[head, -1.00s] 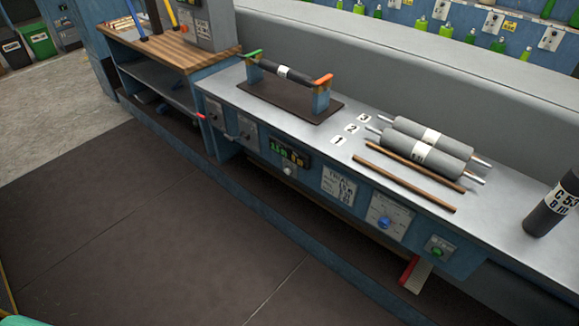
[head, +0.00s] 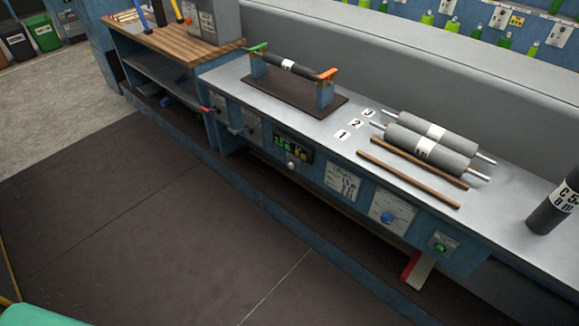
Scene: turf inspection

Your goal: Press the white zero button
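A small round white button (head: 291,165) sits on the blue front panel of the long bench, just below a dark display (head: 292,147) with lit green and yellowish digits. The digits are too blurred to read. The button shows as a pale knob, and any marking on it is too small to make out. Neither of my grippers is in view, and nothing touches the button.
The metal bench top (head: 238,80) carries a dark roller on a stand (head: 295,100), two grey rollers (head: 430,140), two wooden rods and a dark cylinder (head: 555,205). The dark floor (head: 150,230) in front is clear.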

